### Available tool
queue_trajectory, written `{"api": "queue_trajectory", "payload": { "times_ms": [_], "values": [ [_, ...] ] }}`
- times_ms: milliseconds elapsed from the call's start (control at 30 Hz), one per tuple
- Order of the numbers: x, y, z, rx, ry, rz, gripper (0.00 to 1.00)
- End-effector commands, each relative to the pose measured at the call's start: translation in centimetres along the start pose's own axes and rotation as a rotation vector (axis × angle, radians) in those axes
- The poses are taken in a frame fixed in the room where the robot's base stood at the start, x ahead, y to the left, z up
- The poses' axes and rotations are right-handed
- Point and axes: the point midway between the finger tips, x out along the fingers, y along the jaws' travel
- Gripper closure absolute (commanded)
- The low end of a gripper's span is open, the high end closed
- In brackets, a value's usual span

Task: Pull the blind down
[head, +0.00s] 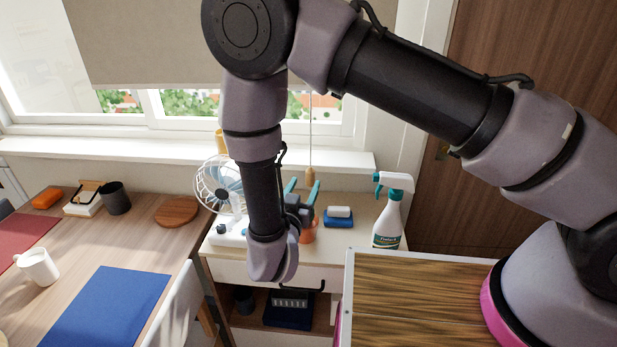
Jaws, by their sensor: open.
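The beige roller blind (150,45) hangs over the upper part of the window, its bottom edge above the sill. A thin pull cord (310,130) hangs at the right of the window and ends in a small wooden knob (309,175). My gripper (303,187) points away from me, with its two teal fingers apart. In the picture the knob shows between the fingertips, closer to the right one. I cannot tell from this view whether it is level with them in depth. Nothing is clasped. My arm hides part of the window and blind.
Below the cord, a cabinet top holds a fan (217,184), a terracotta pot (308,233), a blue dish with a white block (339,216) and a spray bottle (389,215). A table with a mug (38,267) and blue mat (105,308) stands left.

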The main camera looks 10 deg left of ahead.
Motion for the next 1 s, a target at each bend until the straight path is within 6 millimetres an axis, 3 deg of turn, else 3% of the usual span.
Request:
{"api": "queue_trajectory", "payload": {
  "times_ms": [200, 567, 600, 733, 767, 1000],
  "values": [
    [-3.3, 0.0, 0.0, -0.001, 0.0, -0.001, 0.39],
    [-4.2, 0.1, 0.0, -0.001, 0.0, 0.001, 0.39],
    [-4.2, 0.1, 0.0, -0.001, 0.0, 0.001, 0.43],
    [-4.1, 0.0, 0.0, -0.001, 0.0, 0.001, 0.93],
    [-4.1, 0.0, 0.0, -0.001, 0.0, 0.001, 1.0],
    [-4.0, -0.6, -0.9, 0.003, -0.002, 0.007, 1.0]
  ]
}}
